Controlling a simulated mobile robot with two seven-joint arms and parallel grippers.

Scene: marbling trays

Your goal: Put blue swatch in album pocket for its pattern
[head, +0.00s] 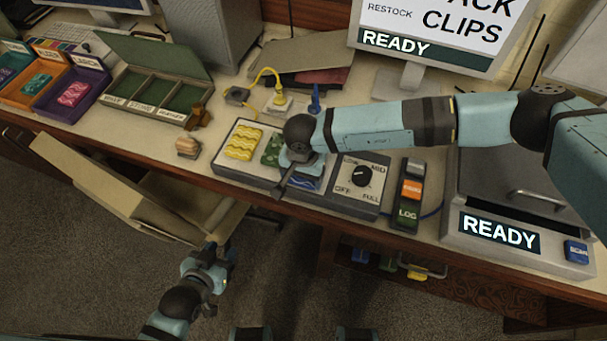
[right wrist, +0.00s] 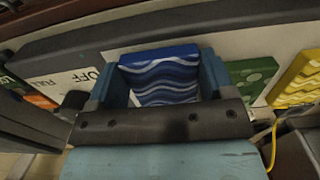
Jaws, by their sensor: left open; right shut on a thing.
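The blue swatch (right wrist: 163,76) has pale wavy lines. It lies between the fingers of my right gripper (right wrist: 165,85), which is shut on it. In the head view the swatch (head: 308,184) is partly hidden by my right gripper (head: 297,178) and sits at the right end of a pale swatch board (head: 222,168). I cannot tell whether it is clear of the board. The open green album (head: 160,67) stands at the back left, with several empty-looking pockets and small labels along its front. My left gripper (head: 218,258) is open and empty, low over the floor in front of the desk.
A yellow swatch (head: 244,141) and a green swatch (head: 272,150) lie beside the blue one. A dial box (head: 345,196) stands right of it. Wooden stamps (head: 188,147), colored trays (head: 62,112) and a yellow cable (head: 265,72) are nearby.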

